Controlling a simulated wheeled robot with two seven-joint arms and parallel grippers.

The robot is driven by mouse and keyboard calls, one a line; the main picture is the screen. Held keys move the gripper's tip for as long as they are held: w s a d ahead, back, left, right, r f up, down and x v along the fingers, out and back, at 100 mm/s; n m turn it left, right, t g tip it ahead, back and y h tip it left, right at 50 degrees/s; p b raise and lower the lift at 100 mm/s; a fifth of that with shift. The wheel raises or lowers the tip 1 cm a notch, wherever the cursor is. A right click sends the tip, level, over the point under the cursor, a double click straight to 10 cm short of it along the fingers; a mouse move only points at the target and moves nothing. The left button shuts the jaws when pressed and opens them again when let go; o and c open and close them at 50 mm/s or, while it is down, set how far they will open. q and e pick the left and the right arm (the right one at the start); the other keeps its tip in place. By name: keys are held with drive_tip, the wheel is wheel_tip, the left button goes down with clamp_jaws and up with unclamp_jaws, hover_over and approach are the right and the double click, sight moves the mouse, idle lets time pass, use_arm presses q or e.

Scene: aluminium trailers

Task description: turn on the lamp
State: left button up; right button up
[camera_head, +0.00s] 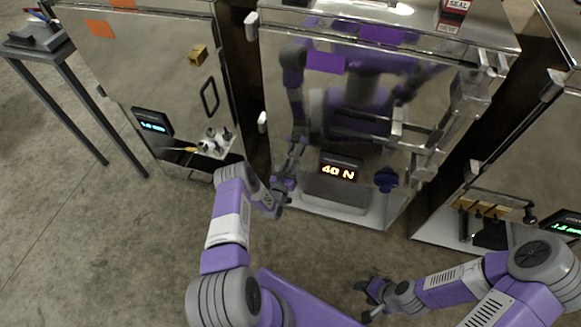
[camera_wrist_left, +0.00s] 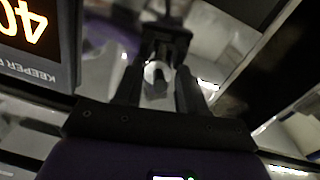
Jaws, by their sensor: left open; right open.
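I cannot pick out a lamp or its switch for certain. The middle trailer's shiny front (camera_head: 300,100) mirrors my arms and body. A display reading "40 N" (camera_head: 338,172) sits low on it, with a blue knob (camera_head: 386,179) to its right. My left gripper (camera_head: 284,184) is open, just left of the display and close to the front. In the left wrist view its fingers (camera_wrist_left: 160,85) are apart, with a small pale round shape (camera_wrist_left: 155,72) seen between them; I cannot tell whether they touch it. My right gripper (camera_head: 370,291) is open, low above the floor.
The left trailer carries a blue-lit display (camera_head: 152,126), a small panel with switches (camera_head: 214,142) and a black handle (camera_head: 209,97). The right trailer has a row of brass-coloured parts (camera_head: 484,208). A grey stand (camera_head: 40,45) is at far left.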

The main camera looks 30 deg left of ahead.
use_arm(q)
drive_tip(key=shift+c, duration=0.3)
clamp_jaws()
